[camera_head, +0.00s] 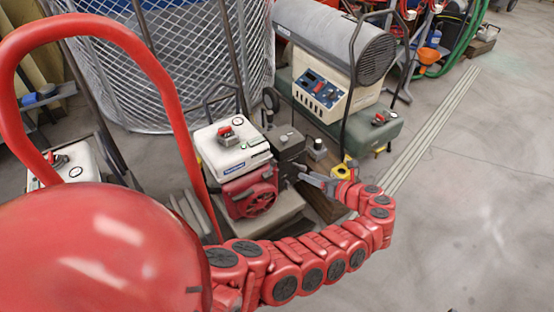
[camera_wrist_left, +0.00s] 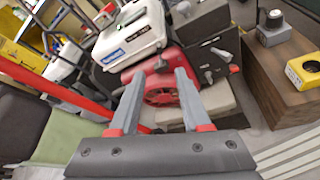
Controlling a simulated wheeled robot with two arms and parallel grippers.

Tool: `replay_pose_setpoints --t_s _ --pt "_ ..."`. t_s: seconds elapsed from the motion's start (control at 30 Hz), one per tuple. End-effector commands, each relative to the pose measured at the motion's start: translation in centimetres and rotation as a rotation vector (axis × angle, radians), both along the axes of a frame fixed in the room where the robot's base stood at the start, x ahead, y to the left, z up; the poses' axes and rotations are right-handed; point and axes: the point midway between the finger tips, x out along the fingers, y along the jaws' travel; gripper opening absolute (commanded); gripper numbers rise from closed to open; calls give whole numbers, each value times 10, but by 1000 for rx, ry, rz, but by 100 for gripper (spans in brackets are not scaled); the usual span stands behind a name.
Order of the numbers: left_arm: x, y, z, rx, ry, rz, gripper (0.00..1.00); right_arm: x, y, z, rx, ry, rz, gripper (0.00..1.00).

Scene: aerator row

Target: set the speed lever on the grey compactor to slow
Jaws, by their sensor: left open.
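The compactor shows a white tank (camera_head: 232,146), a red engine (camera_head: 250,192) and a dark grey box (camera_head: 287,143) at its right side. In the left wrist view the dark grey box (camera_wrist_left: 214,45) carries a light lever (camera_wrist_left: 221,53) and a red-tipped lever (camera_wrist_left: 233,69); I cannot tell which is the speed lever or read any marks. My left gripper (camera_head: 302,173) is open and empty, beside the engine and just in front of the box. In the left wrist view its fingers (camera_wrist_left: 160,74) point at the red engine (camera_wrist_left: 160,90), left of the levers. My right gripper is out of view.
A wooden block (camera_wrist_left: 270,85) with a yellow switch box (camera_wrist_left: 304,70) and a knob stands to the right. A beige and grey heater (camera_head: 325,90) stands behind it. A wire mesh cage (camera_head: 165,60) is at the back. The floor (camera_head: 460,180) to the right is open.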

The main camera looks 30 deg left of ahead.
Motion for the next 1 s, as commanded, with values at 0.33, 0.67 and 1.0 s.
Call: replay_pose_setpoints --t_s 0.33,0.67,1.0 --pt "13 70 -26 8 4 5 48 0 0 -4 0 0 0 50" --pt "27 135 -55 9 6 1 48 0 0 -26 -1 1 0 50" --pt "31 155 -59 6 4 4 48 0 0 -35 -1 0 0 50"
